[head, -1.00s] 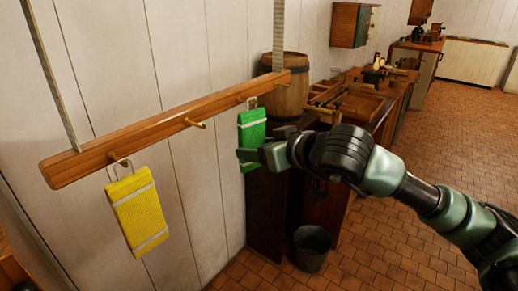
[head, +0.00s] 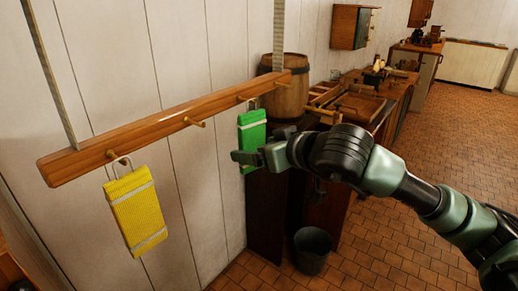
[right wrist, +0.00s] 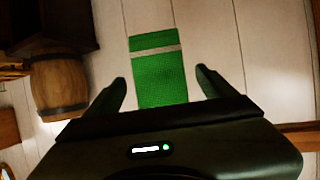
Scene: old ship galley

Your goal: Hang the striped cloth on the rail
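A green cloth with white stripes (head: 252,128) hangs by a wire-like loop at a right-hand peg of the wooden rail (head: 110,148). A yellow cloth with white stripes (head: 137,212) hangs by its loop at the rail's left peg. My right gripper (head: 246,158) is at the lower part of the green cloth and hides some of it. In the right wrist view the two fingers of the right gripper (right wrist: 162,86) are wide apart, with the green cloth (right wrist: 158,75) between them and gaps on both sides. My left gripper is out of view.
A bare peg (head: 196,123) stands out from the middle of the rail. Beyond the rail are a barrel (head: 285,97) and a wooden counter (head: 358,104) with items on it. A dark bucket (head: 312,248) stands on the tiled floor, which is open to the right.

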